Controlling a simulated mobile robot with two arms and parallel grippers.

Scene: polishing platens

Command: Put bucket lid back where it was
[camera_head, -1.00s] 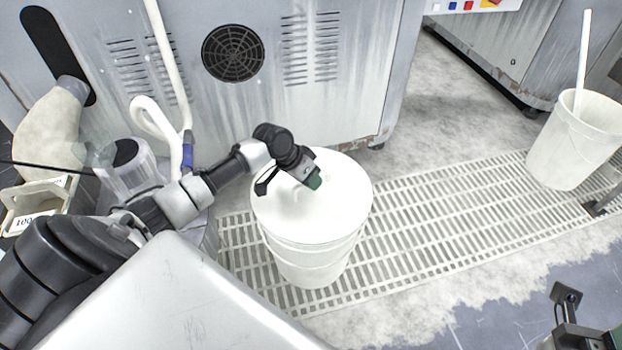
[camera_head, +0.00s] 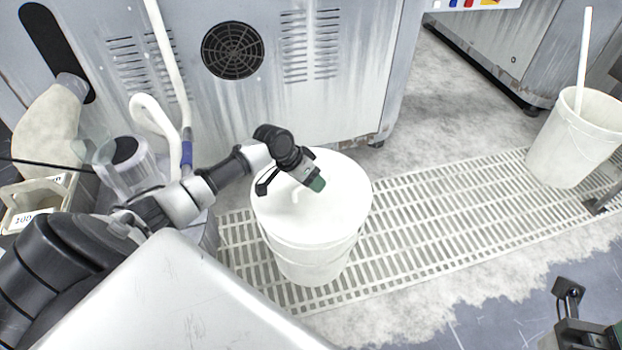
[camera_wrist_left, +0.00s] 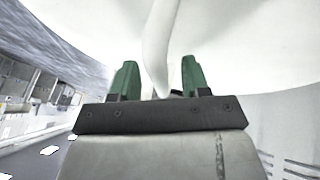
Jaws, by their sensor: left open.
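The white bucket lid (camera_head: 338,215) lies on top of the white bucket (camera_head: 312,264) on the floor grating. A white handle (camera_head: 296,196) stands up from the lid. My left gripper (camera_head: 292,188) is open just above the lid at the handle. In the left wrist view the green-tipped fingers of the left gripper (camera_wrist_left: 158,80) are spread, with the handle (camera_wrist_left: 160,45) between them. I cannot tell whether a finger touches it. The right gripper (camera_head: 567,305) shows only in part at the lower right, and its jaws cannot be read.
A second white bucket (camera_head: 572,150) with a white stick (camera_head: 584,60) in it stands at the right. A grey machine cabinet (camera_head: 345,110) is behind the lidded bucket. A bin (camera_head: 40,203) and hoses are at the left. The grating (camera_head: 430,225) between the buckets is clear.

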